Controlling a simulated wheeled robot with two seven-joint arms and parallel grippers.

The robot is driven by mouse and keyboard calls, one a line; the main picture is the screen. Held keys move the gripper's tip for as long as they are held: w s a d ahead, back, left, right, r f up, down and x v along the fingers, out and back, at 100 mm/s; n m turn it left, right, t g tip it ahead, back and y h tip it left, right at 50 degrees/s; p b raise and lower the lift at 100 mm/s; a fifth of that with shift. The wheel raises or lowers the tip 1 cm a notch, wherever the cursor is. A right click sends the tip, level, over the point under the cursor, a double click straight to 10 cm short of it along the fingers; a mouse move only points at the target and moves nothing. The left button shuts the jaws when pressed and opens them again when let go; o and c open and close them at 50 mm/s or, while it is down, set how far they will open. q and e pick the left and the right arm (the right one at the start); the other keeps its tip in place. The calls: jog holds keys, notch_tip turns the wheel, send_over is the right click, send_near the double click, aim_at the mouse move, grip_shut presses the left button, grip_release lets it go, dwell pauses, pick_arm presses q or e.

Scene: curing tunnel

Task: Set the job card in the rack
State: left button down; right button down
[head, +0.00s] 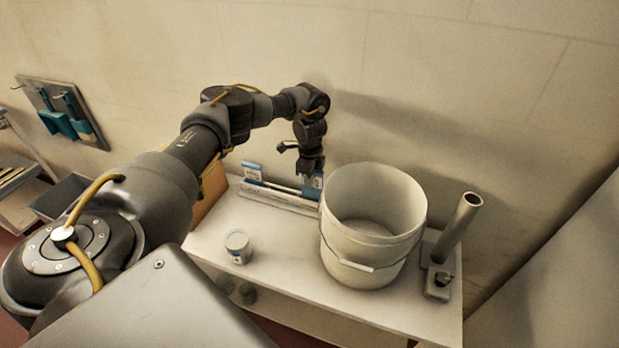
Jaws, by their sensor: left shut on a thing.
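My left gripper (311,178) reaches down at the back of the white table, just left of the bucket. It is shut on a blue and white job card (313,187), which is upright at the right end of the rack. The rack (270,203) is a long, low, pale holder near the wall. I cannot tell whether the held card is in the rack's slot or just above it. Another blue and white card (253,172) stands at the rack's left end. My right gripper is not in view.
A large white bucket (370,225) stands close right of the held card. A grey pipe on a stand (455,230) is at the table's right end. A small white tin (238,246) sits front left. The table (285,250) is bare between tin and bucket.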

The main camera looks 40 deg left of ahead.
pick_arm(q)
jog(key=shift+f+b, duration=0.65)
jog(key=shift+f, duration=0.7)
jog(key=shift+f+b, duration=0.35)
jog(key=shift+f, duration=0.3)
dwell(0.4)
jog(key=c, duration=1.3)
grip_release()
jog(key=shift+o, duration=0.2)
jog(key=shift+r, duration=0.1)
